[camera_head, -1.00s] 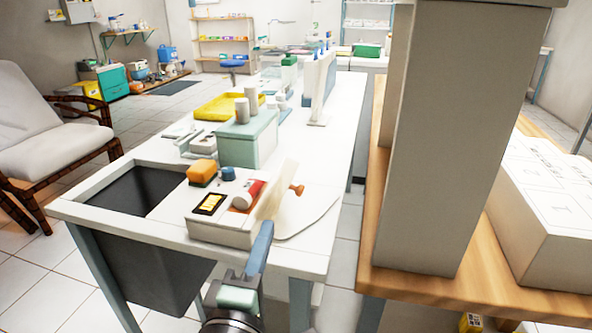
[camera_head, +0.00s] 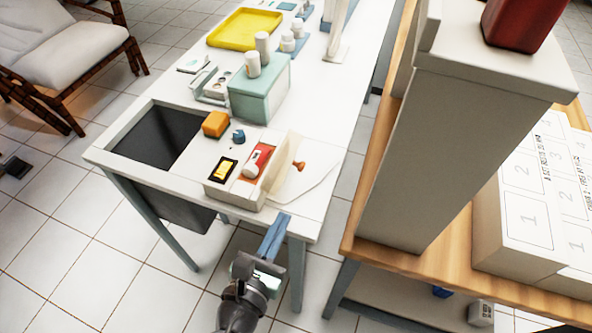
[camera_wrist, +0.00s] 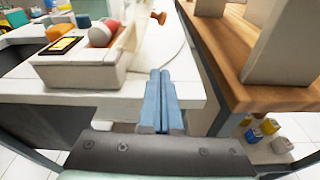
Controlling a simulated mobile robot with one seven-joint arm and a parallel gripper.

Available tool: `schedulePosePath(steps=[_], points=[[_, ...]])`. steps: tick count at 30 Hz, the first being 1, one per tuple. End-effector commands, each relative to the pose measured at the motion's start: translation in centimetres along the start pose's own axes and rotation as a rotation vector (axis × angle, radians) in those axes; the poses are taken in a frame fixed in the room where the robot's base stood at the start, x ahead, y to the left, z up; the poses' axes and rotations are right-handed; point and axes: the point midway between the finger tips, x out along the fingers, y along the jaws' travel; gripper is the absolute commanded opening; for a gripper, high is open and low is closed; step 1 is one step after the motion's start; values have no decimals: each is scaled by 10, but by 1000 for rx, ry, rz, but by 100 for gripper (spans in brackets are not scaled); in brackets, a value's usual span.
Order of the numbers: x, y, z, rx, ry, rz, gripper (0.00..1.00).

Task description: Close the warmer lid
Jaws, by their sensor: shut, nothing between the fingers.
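The warmer (camera_head: 235,191) is a low cream box at the near end of the white table, with a yellow display on its left and a red-and-white item (camera_head: 259,161) in its open well. Its lid (camera_head: 275,168) stands raised on the right side of the well, with an orange-brown knob (camera_head: 299,166) on its right face. My gripper (camera_head: 280,222) has blue fingers pressed together and empty, just in front of the table's near edge, below and right of the warmer. In the wrist view, the warmer (camera_wrist: 72,70) is ahead and left of the fingers; the lid (camera_wrist: 128,42) is partly cut off.
A dark bin opening (camera_head: 158,135) lies left of the warmer. An orange block (camera_head: 215,124), a small blue item (camera_head: 238,137) and a green box (camera_head: 258,90) stand behind it. A wooden bench (camera_head: 440,258) with a tall cream column is close on the right.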

Motion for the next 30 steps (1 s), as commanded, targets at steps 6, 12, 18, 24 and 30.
schedulePosePath(steps=[6, 12, 18, 24, 30], points=[[32, 0, 0, 4, -3, -3, 0], [77, -1, 0, 6, -2, -4, 0], [93, 0, 17, 6, -3, 1, 0], [86, 0, 35, 5, -1, 0, 0], [84, 0, 38, 5, 0, -1, 0]])
